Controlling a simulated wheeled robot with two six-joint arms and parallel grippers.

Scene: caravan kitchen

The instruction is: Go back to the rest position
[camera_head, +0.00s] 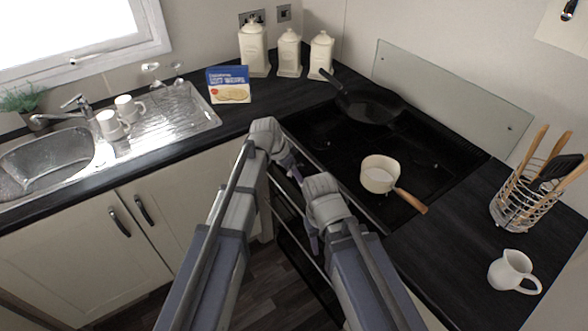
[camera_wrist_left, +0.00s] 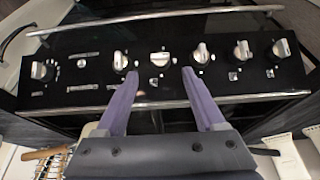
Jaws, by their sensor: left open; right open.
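My left arm reaches in from the bottom in the head view, bent at the wrist above the front edge of the hob. My left gripper (camera_wrist_left: 160,76) is open and empty in the left wrist view, its two purple fingers apart before the cooker's knob panel (camera_wrist_left: 90,77). My right arm reaches in beside it. My right gripper (camera_head: 313,241) points down in front of the cooker, largely hidden by its own wrist. It is open, and I see nothing held in it.
The black hob (camera_head: 330,150) carries a dark frying pan (camera_head: 370,106) and a cream saucepan (camera_head: 378,174) with a wooden handle. A utensil basket (camera_head: 515,205) and white jug (camera_head: 512,270) stand right. The sink (camera_head: 45,160) is left. Cooker rails (camera_wrist_left: 160,105) lie close to my left fingers.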

